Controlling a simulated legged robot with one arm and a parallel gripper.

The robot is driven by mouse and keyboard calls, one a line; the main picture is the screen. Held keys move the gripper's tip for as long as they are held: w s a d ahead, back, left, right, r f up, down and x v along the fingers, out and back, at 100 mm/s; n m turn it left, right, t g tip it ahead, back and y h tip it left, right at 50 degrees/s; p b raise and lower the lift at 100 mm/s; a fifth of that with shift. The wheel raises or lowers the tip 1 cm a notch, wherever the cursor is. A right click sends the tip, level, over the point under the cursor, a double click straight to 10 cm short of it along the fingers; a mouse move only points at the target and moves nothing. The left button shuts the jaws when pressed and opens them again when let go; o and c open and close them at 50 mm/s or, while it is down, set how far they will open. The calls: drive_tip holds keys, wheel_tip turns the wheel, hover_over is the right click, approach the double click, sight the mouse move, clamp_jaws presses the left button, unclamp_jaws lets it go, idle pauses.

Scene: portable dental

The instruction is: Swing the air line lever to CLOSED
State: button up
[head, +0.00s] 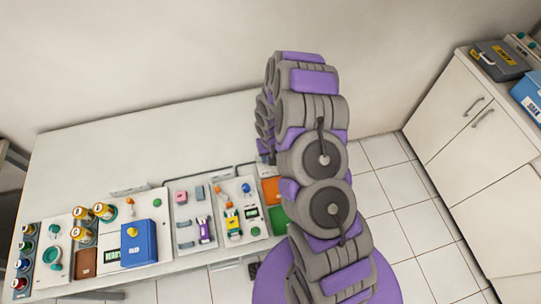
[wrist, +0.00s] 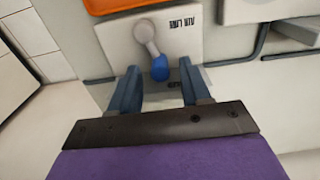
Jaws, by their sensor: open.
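The air line lever (wrist: 147,40) is in the wrist view, a light grey arm with a blue knob (wrist: 160,69) at its end. It sits on a pale panel (wrist: 185,30) with dark lettering that looks like "AIR LINE", upside down. The knob points toward my gripper. My gripper (wrist: 157,75) is open, with one blue-grey finger on each side of the knob's line. I cannot tell whether either finger touches it. In the head view my own arm covers the lever and my gripper.
An orange tray (wrist: 118,4) lies just beyond the panel; it also shows in the head view (head: 271,188). A thin grey pipe (wrist: 262,42) runs beside the panel. Bottles, a blue box (head: 140,245) and instrument panels crowd the table's front. The table's back (head: 130,150) is clear.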

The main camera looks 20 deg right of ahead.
drive_tip(key=shift+c, duration=0.4)
clamp_jaws()
drive_tip(key=shift+s+a+n, duration=0.15)
drive_tip(key=shift+a+n, duration=0.2)
drive_tip(key=shift+n, duration=0.65)
drive_tip(key=shift+s+a+n, duration=0.15)
drive_tip(key=shift+a+n, duration=0.15)
drive_tip(key=shift+n, duration=0.7)
drive_tip(key=shift+o, duration=0.4)
unclamp_jaws()
drive_tip(key=shift+r, duration=0.15)
